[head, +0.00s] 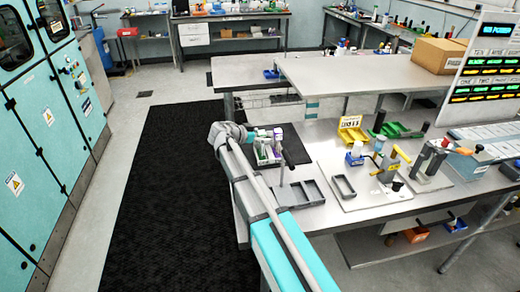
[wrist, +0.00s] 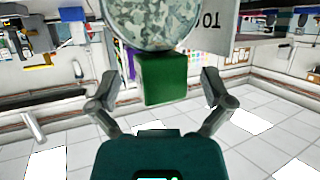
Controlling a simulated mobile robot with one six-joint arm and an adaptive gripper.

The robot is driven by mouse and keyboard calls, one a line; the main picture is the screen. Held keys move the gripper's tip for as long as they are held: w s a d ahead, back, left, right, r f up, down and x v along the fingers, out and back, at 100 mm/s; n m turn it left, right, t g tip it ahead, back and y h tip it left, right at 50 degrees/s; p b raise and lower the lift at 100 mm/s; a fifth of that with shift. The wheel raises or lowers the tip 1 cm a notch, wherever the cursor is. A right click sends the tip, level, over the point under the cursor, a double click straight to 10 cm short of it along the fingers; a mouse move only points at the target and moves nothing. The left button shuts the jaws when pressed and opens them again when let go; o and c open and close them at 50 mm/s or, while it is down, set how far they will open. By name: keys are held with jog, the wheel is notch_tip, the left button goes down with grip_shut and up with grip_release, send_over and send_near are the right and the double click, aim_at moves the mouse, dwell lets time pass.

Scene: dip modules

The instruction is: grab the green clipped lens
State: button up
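The green clipped lens shows large in the wrist view, as a green clip block (wrist: 165,80) with a round, mottled grey-green lens disc (wrist: 150,22) above it. The disc is cut off by the top edge. My gripper (wrist: 160,88) is open, with one finger on each side of the green block and a visible gap on both sides. Whether the block is fully between the fingertips in depth I cannot tell. In the head view my gripper (head: 272,135) is small, above the left end of the workbench, and the lens cannot be made out clearly there.
The workbench (head: 320,215) holds a small rack (head: 266,156) close under my gripper, a grey compartment tray (head: 299,194), a yellow bin (head: 352,129), a green bin (head: 395,130) and several bench tools. A white tag (wrist: 214,25) with dark letters is beside the lens disc.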

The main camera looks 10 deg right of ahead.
jog(key=c, duration=1.4)
jog(key=shift+o, duration=0.2)
jog(key=shift+r, duration=0.1)
notch_tip(320, 180, up, 3)
jog(key=p, duration=0.2)
jog(key=shift+f+p, duration=0.2)
jog(key=shift+p, duration=0.2)
jog(key=s+d+r+p, duration=0.5)
jog(key=s+r+p, duration=0.5)
jog(key=s, duration=0.2)
jog(key=shift+s+d, duration=0.4)
jog(key=shift+r, duration=0.1)
